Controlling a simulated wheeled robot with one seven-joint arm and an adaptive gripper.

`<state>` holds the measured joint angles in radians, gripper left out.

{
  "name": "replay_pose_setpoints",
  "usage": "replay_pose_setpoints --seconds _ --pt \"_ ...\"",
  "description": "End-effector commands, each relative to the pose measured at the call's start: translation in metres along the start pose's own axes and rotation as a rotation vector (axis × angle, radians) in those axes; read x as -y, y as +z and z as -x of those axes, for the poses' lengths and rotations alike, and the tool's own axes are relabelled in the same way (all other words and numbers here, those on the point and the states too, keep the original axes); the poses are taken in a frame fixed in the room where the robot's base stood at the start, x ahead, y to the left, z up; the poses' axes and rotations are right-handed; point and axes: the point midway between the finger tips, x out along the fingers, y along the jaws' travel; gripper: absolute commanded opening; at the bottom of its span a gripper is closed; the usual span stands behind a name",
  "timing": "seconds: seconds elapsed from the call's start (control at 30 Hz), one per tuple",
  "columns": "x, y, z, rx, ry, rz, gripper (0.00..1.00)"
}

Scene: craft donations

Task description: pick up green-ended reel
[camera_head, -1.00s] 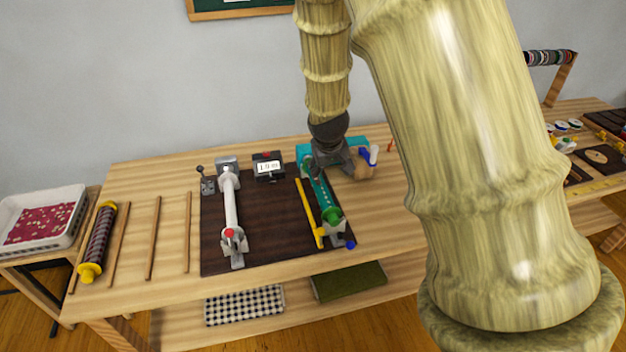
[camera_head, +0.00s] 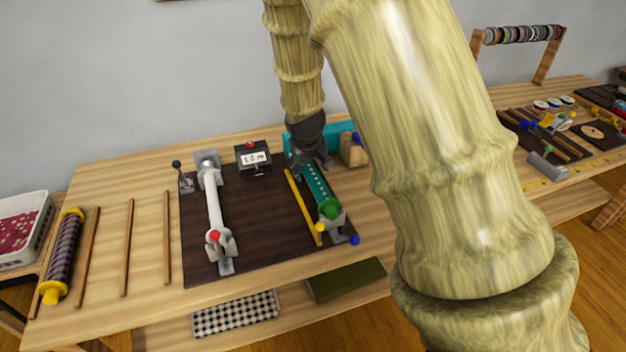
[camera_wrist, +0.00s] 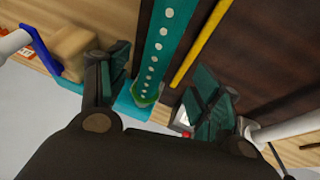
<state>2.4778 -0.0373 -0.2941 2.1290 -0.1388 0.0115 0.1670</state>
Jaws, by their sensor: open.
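The green-ended reel (camera_head: 318,186) is a teal cylinder with a row of pale dots and a green end. It lies lengthwise on the right part of the dark board, its near end at a grey holder (camera_head: 333,220). My gripper (camera_head: 309,166) is over its far end in the head view. In the wrist view the reel (camera_wrist: 162,45) runs between the two spread fingers of my gripper (camera_wrist: 158,97), with a green end (camera_wrist: 146,93) between them. The gripper is open; whether a finger touches the reel I cannot tell.
A yellow rod (camera_head: 304,207) lies close along the reel's left side. A small display box (camera_head: 254,158) and a wooden block (camera_head: 353,149) are near. A yellow-ended reel (camera_head: 62,257) lies at far left.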

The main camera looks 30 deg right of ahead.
Motion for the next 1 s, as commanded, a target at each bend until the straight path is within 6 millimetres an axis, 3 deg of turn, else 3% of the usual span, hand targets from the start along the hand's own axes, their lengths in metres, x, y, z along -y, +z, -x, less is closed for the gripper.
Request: replay_pose_setpoints --seconds 0.2,0.63,1.0 --pt "0.001 -0.001 -0.024 0.001 0.0 0.002 0.65" --pt "0.0 -0.002 -0.044 0.001 0.0 0.003 0.65" --pt "-0.003 -0.004 -0.079 0.001 0.0 0.003 0.65"
